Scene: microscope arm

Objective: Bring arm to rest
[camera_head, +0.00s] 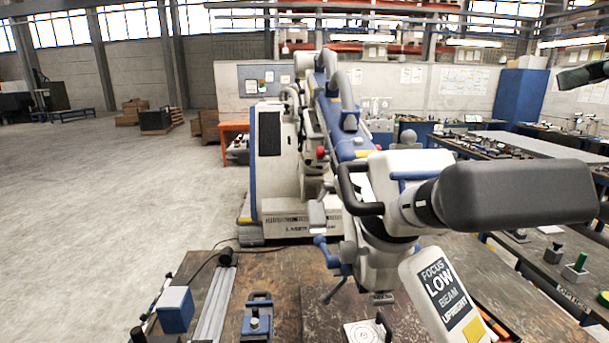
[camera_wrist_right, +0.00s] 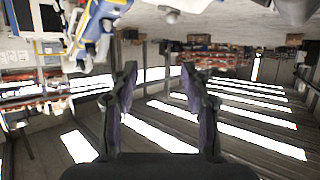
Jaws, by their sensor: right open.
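The microscope arm (camera_head: 339,108) is a blue and white boom that reaches from a white wheeled base (camera_head: 290,222) toward me. Its near end carries a white head (camera_head: 395,172) with a black loop handle (camera_head: 347,190), a large dark grey cylinder (camera_head: 520,193) and a white panel (camera_head: 440,290) reading "FOCUS LOW BEAM UPRIGHT". The head hangs above the wooden table. My right gripper (camera_head: 588,76) shows only partly at the upper right edge, well apart from the arm. In the right wrist view its two fingers (camera_wrist_right: 158,85) are spread with nothing between them. My left gripper is out of view.
The worn wooden table (camera_head: 290,262) below holds a blue box (camera_head: 175,309), a metal rail (camera_head: 214,305), a blue clamp-like fixture (camera_head: 257,318) and a white round-marked plate (camera_head: 362,332). Benches with tools (camera_head: 500,150) stand at right. The floor at left is open.

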